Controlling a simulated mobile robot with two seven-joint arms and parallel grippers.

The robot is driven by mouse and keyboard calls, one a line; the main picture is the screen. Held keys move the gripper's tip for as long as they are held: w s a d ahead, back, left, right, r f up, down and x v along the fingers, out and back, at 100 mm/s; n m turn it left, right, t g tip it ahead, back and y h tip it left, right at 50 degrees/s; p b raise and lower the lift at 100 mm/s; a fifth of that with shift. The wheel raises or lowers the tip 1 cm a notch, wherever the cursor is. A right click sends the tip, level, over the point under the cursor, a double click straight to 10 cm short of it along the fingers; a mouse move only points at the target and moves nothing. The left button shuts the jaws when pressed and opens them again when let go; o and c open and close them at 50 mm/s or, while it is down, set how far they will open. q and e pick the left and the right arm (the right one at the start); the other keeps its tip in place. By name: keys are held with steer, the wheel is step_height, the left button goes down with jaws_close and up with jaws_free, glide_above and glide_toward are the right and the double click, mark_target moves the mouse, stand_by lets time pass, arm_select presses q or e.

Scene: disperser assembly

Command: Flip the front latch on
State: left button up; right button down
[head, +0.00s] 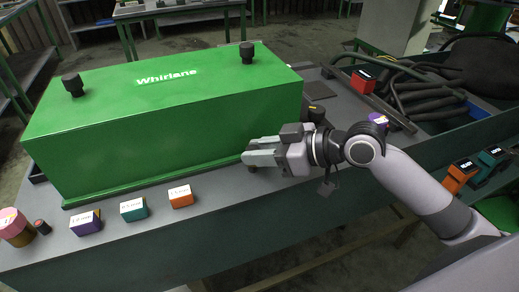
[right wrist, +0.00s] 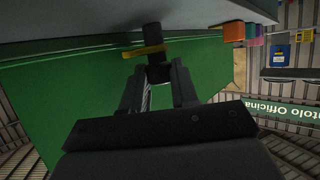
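The green box marked "Whirlane" (head: 165,115) stands on the grey workbench, with two black knobs on its lid. My right gripper (head: 250,152) is at the lower right of its front face. In the right wrist view, a dark latch-like part (right wrist: 157,66) with a yellow-brown bar (right wrist: 143,52) sits by the green face (right wrist: 70,95). The fingertips of my right gripper (right wrist: 158,75) are apart, one on each side of the dark part; I cannot tell whether they touch it. In the head view the gripper mostly hides this part. My left gripper is not in view.
Purple (head: 86,223), teal (head: 134,209) and orange (head: 181,197) labelled blocks stand along the bench's front edge, with a pink-topped cylinder (head: 14,228) at the left. Thick black hoses (head: 425,90) and a red block (head: 363,82) lie to the right.

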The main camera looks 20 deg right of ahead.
steer(key=shift+w+d+f+n+g+y+b, duration=0.1)
steer(key=shift+n+g+y+b, duration=0.3)
steer(key=shift+n+g+b, duration=0.25)
steer(key=shift+w+d+f+n+g+y+b, duration=0.1)
steer(key=shift+n+g+y+b, duration=0.3)
steer(key=shift+b, duration=0.4)
steer(key=shift+w+n+g+y+b, duration=0.1)
steer(key=shift+n+g+y+b, duration=0.3)
steer(key=shift+n+g+b, duration=0.6)
steer(key=shift+r+n+g+y+b, duration=0.2)
steer(key=shift+n+g+y+b, duration=0.15)
steer(key=shift+n+g, duration=0.45)
steer(key=c, duration=0.9)
jaws_free()
steer(key=shift+o, duration=0.2)
